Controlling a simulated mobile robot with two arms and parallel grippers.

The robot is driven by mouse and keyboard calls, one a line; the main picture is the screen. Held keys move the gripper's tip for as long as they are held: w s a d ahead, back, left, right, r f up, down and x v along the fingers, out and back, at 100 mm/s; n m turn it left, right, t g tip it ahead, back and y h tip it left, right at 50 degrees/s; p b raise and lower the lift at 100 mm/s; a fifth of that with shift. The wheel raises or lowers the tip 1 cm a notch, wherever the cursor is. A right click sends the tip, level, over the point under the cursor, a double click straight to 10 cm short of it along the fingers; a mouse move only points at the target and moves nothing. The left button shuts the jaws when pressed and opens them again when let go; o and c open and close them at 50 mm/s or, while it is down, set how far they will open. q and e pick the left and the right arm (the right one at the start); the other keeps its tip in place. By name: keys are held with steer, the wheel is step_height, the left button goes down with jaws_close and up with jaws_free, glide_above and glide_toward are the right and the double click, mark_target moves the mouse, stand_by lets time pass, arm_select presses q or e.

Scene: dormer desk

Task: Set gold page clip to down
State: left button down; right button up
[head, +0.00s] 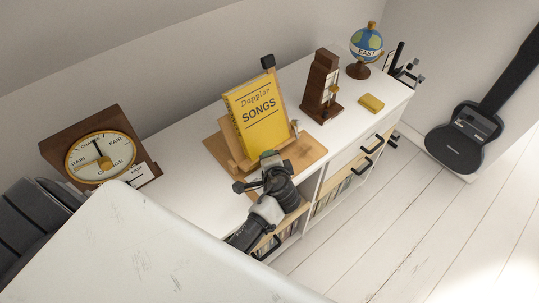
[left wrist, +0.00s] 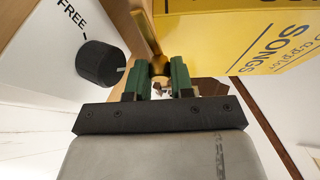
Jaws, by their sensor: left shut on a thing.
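The gold page clip (left wrist: 158,68) shows in the left wrist view between the green fingertips of my left gripper (left wrist: 157,75), which is shut on it. In the head view my left gripper (head: 268,160) is at the lower front of the yellow songbook (head: 256,110) and hides the clip. The songbook leans upright on a wooden stand (head: 302,152); it also shows in the left wrist view (left wrist: 215,35). The clip's full shape and angle are hard to tell. My right gripper is not in view.
A dark wooden metronome (head: 319,85), a globe marked EAST (head: 366,43) and a yellow block (head: 371,103) stand right of the book. A weather dial (head: 100,157) stands left. A black knob (left wrist: 101,62) sits by the word FREE. The cabinet top (head: 190,190) is bare left of the stand.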

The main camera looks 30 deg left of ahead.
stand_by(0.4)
arm_select(q)
steer(key=c, duration=1)
jaws_free()
steer(key=shift+f, duration=0.1)
